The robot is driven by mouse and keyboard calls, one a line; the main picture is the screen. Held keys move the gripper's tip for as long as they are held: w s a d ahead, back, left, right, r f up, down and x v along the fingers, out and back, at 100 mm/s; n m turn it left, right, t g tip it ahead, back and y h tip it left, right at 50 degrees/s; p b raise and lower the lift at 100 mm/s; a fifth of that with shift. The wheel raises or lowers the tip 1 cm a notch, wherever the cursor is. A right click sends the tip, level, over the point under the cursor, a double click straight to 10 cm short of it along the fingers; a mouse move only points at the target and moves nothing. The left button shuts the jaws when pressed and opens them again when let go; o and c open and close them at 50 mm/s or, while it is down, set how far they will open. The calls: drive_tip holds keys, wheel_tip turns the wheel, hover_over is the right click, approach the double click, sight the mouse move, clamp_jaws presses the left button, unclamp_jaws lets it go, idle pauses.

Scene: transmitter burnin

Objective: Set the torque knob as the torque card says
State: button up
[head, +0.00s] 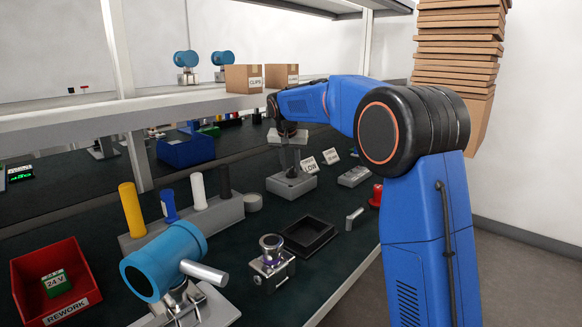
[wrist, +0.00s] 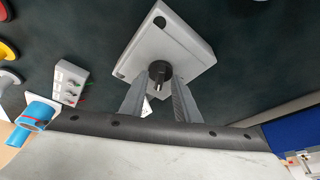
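The torque knob is black (wrist: 158,73) and stands on a pale grey box (wrist: 190,47), seen in the wrist view. The box also shows in the head view (head: 292,184), with my gripper (head: 290,160) above it. In the wrist view the two grey fingers of my gripper (wrist: 160,92) lie on either side of the knob. I cannot tell whether they touch it. A white card (head: 309,166) reading LOW stands just right of the box; its other line is too small to read. The knob's pointing direction is not clear.
A second white card (head: 331,156) and a low grey box (head: 354,176) stand farther right. A red knob (head: 376,195), a black tray (head: 309,235) and a tool rack (head: 228,216) are nearby. A blue bin (head: 186,151) stands behind, under the shelf (head: 175,101).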

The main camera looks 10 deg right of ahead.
drive_tip(key=shift+w+f, duration=0.1)
drive_tip(key=shift+f, duration=0.1)
clamp_jaws()
drive_tip(key=shift+d+n, duration=0.1)
drive_tip(key=shift+n, duration=0.2)
drive_tip(key=n, duration=0.1)
drive_tip(key=n+y, duration=0.1)
drive_tip(key=n, duration=0.1)
drive_tip(key=n+y, duration=0.1)
drive_tip(key=n, duration=0.1)
drive_tip(key=shift+d+t, duration=0.3)
drive_tip(key=shift+d, duration=0.05)
drive_tip(key=n+y, duration=0.1)
drive_tip(key=n, duration=0.2)
drive_tip(key=n+y, duration=0.1)
drive_tip(key=n, duration=0.2)
drive_tip(key=shift+d+g, duration=0.2)
drive_tip(key=shift+g, duration=0.2)
drive_tip(key=shift+w+n+y, duration=0.1)
drive_tip(key=shift+n+y, duration=0.2)
